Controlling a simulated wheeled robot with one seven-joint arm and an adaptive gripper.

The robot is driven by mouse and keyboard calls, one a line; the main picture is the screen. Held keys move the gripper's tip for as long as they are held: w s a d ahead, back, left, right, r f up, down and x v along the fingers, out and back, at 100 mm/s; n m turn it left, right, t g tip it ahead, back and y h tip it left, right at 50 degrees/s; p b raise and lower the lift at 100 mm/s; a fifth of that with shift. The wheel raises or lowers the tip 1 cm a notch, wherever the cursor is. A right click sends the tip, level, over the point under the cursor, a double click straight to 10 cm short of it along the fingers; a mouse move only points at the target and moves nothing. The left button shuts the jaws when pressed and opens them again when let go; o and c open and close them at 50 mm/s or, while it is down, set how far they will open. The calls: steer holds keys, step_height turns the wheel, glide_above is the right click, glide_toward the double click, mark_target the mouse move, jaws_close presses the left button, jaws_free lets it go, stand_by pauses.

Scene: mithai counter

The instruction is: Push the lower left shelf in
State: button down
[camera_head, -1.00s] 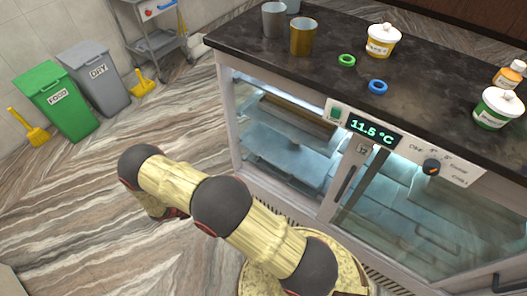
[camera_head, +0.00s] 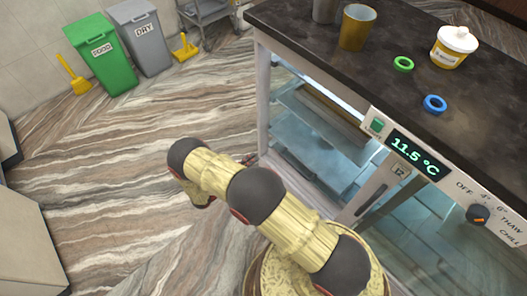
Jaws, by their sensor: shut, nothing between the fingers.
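The chilled cabinet has a left compartment behind its left side, with an upper shelf (camera_head: 335,108) bearing a brown edge. Below it a pale blue, glassy lower left shelf (camera_head: 318,132) shows, slanting in the picture. A dark bar (camera_head: 296,166) lies low at the compartment's front; I cannot tell whether it belongs to the lower shelf. How far the lower shelf stands out is unclear. My arm is bent in front of the cabinet's left corner, and its far end points down over the floor.
The dark countertop (camera_head: 300,45) holds a gold cup (camera_head: 357,27), a green ring (camera_head: 403,63), a blue ring (camera_head: 435,104) and a white-lidded tub (camera_head: 454,47). A temperature display (camera_head: 414,154) sits on the front. A green bin (camera_head: 102,55) and grey bin (camera_head: 140,38) stand far left.

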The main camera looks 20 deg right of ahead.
steer(key=b, duration=0.3)
glide_toward(289, 133)
steer(key=shift+r, duration=0.55)
steer(key=shift+d, duration=0.1)
steer(key=x, duration=0.9)
steer(key=shift+w+d, duration=0.15)
steer(key=shift+d, duration=0.15)
steer(key=shift+w+d, duration=0.1)
steer(key=shift+d, duration=0.1)
steer(key=shift+a+r, duration=0.1)
